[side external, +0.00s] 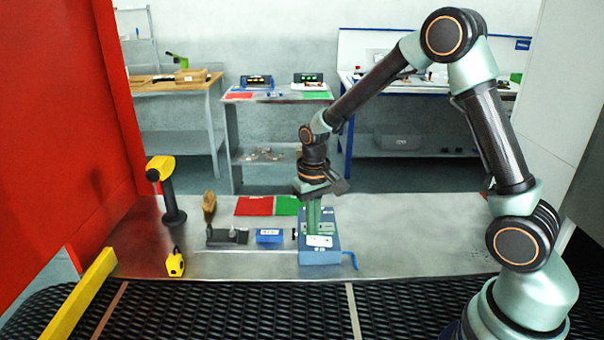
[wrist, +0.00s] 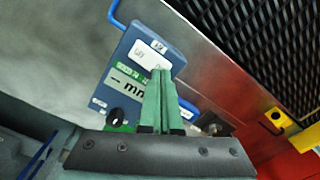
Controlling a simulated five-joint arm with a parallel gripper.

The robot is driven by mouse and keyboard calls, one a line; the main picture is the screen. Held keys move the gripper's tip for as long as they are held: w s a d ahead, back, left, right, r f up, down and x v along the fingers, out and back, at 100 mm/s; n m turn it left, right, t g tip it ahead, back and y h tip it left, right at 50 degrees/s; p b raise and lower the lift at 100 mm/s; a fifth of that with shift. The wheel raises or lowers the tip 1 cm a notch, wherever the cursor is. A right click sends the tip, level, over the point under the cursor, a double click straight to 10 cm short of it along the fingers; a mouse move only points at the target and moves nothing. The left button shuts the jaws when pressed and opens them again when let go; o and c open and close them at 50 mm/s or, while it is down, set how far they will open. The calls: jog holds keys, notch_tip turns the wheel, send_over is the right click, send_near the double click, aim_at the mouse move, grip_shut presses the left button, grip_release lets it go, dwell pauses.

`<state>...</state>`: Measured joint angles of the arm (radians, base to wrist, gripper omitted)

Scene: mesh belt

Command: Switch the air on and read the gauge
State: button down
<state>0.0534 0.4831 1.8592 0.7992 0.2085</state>
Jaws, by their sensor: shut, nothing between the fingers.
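A blue box (side external: 333,257) stands on the steel table, with a blue hose (side external: 352,259) at its right side. In the wrist view the same box (wrist: 170,41) shows a black knob (wrist: 115,117), white labels and a pale panel (wrist: 126,86) with dark marks, partly covered by my fingers. I cannot make out a gauge reading or the switch's state. My gripper (side external: 313,230) points down over the box, its green fingers together and empty. In the wrist view the fingers (wrist: 158,78) overlap the box face; I cannot tell whether they touch it.
Left of the box are a small blue block (side external: 269,237), a dark fixture (side external: 227,237), a yellow tape measure (side external: 175,264), a brush (side external: 209,204) and a yellow scanner on a stand (side external: 170,190). Red and green mats (side external: 254,206) lie behind. The black mesh belt (side external: 235,310) runs in front.

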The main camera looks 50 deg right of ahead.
aim_at(312, 238)
jog(key=shift+f, duration=0.9)
dwell(0.4)
jog(key=shift+r, duration=3.55)
jog(key=shift+r, duration=0.15)
jog(key=s+a+r+n+t, duration=0.2)
jog(key=s+r+t, duration=0.3)
jog(key=s+r, duration=0.7)
jog(key=shift+s+n+t, duration=0.3)
jog(key=shift+s+n, duration=0.15)
jog(key=shift+n, duration=0.05)
